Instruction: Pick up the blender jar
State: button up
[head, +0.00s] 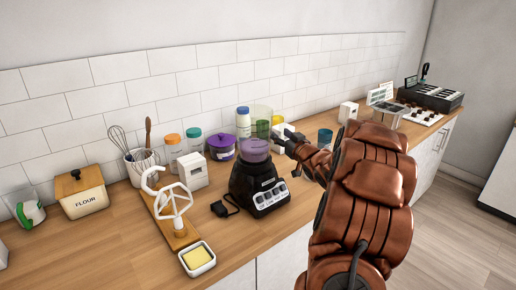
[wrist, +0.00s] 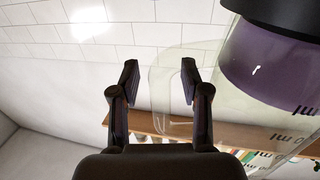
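The blender jar (head: 261,118) is clear, with purple contents low in it, and stands upright on the black blender base (head: 245,185). My gripper (head: 286,136) is just right of the jar in the head view. In the wrist view the jar (wrist: 262,62) fills the right side, upside down, with the measure marks inverted. My gripper (wrist: 160,80) is open there, its two fingers apart. The clear handle (wrist: 162,95) shows between and behind the fingers. I cannot tell whether they touch it.
A white box (head: 192,170), a purple-lidded pot (head: 221,147) and several bottles stand left of the blender. A blue cup (head: 325,138) is behind my arm.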

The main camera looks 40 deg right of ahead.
grip_shut()
jog(key=shift+r, duration=0.3)
dwell(0.7)
